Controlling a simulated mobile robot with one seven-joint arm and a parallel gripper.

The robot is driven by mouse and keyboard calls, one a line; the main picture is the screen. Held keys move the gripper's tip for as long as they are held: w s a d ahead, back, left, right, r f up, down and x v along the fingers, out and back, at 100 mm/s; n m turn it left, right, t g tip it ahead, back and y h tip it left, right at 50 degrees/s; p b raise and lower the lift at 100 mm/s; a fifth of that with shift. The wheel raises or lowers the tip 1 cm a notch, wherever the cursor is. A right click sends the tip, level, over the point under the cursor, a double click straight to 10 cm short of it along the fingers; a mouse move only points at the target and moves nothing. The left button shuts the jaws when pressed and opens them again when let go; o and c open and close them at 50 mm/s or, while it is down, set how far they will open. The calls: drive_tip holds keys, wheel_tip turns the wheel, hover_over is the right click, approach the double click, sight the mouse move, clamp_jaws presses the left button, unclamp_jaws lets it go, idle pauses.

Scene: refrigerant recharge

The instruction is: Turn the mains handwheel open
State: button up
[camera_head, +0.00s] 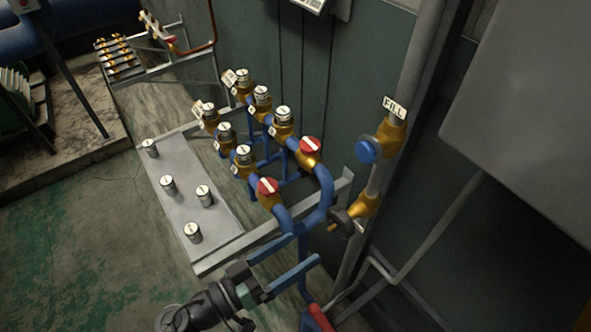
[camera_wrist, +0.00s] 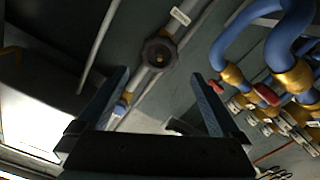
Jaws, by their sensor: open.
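A dark round handwheel (camera_head: 340,222) sits on a brass valve body on the grey vertical pipe at the right. I cannot read that tag, so I cannot confirm the mains mark. My gripper (camera_head: 306,248) is open and empty, its two long fingers pointing toward the handwheel from the lower left. In the wrist view my gripper (camera_wrist: 160,74) has the wheel centred just beyond and between its fingertips, apparently not touching it.
A blue-knobbed valve (camera_head: 367,151) under a FILL tag (camera_head: 394,107) is higher on the pipe. Blue manifold pipes (camera_head: 325,190) with red-capped valves (camera_head: 268,187) stand close left of the handwheel. A grey plate (camera_head: 180,210) holds several caps. A grey box (camera_head: 530,110) overhangs the right.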

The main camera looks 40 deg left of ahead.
sight(335, 226)
drive_tip(key=p+x, duration=0.1)
drive_tip(key=x, duration=0.7)
drive_tip(key=shift+w+d, duration=0.15)
drive_tip(key=shift+w, duration=0.2)
drive_tip(key=shift+c, duration=0.3)
drive_tip(key=c, duration=1.2)
drive_tip(key=shift+f, duration=0.15)
drive_tip(key=shift+s+n+b, duration=0.1)
drive_tip(key=shift+n+b, duration=0.25)
drive_tip(key=shift+n, duration=0.35)
drive_tip(key=o, duration=1.3)
drive_tip(key=shift+c, duration=0.2)
drive_tip(key=v, duration=0.7)
